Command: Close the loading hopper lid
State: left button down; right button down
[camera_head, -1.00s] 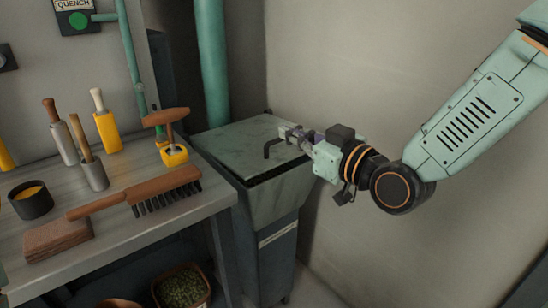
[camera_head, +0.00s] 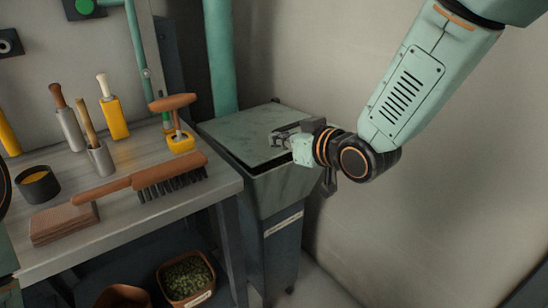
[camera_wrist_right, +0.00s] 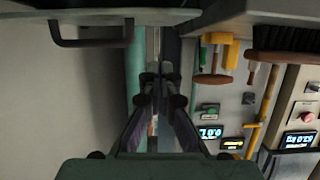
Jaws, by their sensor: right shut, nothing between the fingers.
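The loading hopper (camera_head: 285,192) stands right of the bench, with its flat green-grey lid (camera_head: 240,137) lying nearly level over its top. A dark gap shows under the lid's near edge. In the wrist view a dark bar handle (camera_wrist_right: 92,42) shows at upper left, on a plate at the top. My right gripper (camera_head: 280,137) is over the lid's right part in the head view. Its fingers also show in the wrist view (camera_wrist_right: 160,78), shut and empty, to the right of the handle. Whether they touch the lid is unclear. My left gripper is out of view.
The bench (camera_head: 205,190) at left holds a brush (camera_head: 165,178), a wooden block (camera_head: 65,222), a dark cup (camera_head: 37,185) and several hand tools. A green pipe (camera_head: 220,60) rises behind the hopper. A bare wall stands to the right.

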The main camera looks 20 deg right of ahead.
aim_at(274, 155)
jog(key=f, duration=0.1)
jog(key=w+f+b, duration=0.1)
jog(key=f, duration=0.1)
jog(key=w+f+b, duration=0.1)
jog(key=f, duration=0.1)
jog(key=shift+a, duration=0.45)
jog(key=shift+r, duration=0.1)
